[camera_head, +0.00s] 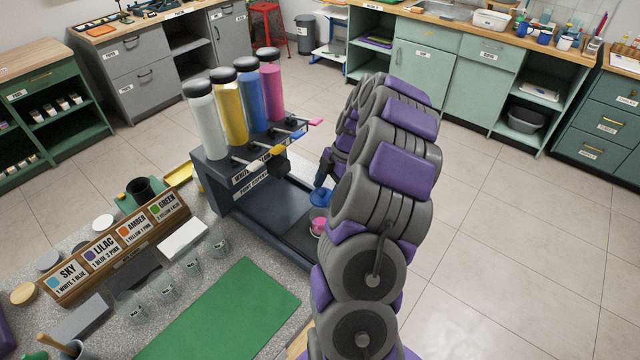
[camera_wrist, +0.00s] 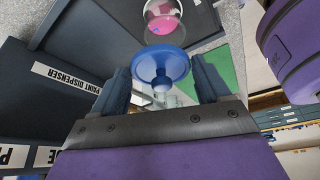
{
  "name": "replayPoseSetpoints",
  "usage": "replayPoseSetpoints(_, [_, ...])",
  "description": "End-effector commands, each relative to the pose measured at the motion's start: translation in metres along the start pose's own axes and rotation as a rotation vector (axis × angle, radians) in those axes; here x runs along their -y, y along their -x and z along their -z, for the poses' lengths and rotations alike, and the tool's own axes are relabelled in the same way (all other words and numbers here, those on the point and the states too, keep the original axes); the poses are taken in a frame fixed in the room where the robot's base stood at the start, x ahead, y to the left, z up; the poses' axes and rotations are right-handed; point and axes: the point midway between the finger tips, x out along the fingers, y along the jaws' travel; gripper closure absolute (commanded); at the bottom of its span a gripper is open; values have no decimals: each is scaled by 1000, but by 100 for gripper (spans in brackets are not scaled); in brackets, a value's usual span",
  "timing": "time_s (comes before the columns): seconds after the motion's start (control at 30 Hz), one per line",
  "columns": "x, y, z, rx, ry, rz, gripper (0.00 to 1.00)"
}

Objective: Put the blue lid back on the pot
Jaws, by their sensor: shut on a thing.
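The blue lid (camera_wrist: 163,62) is between the two fingers of my gripper (camera_wrist: 162,82), which is shut on it. In the head view the lid (camera_head: 320,197) hangs below my gripper (camera_head: 322,184), partly hidden by my arm. The pot (camera_wrist: 166,16) is clear with pink contents and lies beyond the lid in the wrist view, open at the top. In the head view the pot (camera_head: 318,225) stands at the right end of the paint dispenser's dark base, below the lid and apart from it.
The paint dispenser (camera_head: 262,205) carries white, yellow, blue and pink bottles with levers close to my arm. A green mat (camera_head: 228,312), clear cups (camera_head: 192,265) and a recipe card rack (camera_head: 120,248) are on the speckled worktop. The mat is bare.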

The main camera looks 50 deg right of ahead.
Motion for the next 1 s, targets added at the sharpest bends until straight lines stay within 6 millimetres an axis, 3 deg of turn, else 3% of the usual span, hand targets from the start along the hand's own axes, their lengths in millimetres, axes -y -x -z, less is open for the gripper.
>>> replayPoseSetpoints(0.13, [9, 1, 0, 7, 27, 9, 52])
replayPoseSetpoints(0.37, [6, -7, -7, 5, 27, 10, 52])
replayPoseSetpoints(0.6, [3, -26, -24, -5, 23, 14, 52])
replayPoseSetpoints(1.0, [7, -56, -23, 8, 28, 8, 52])
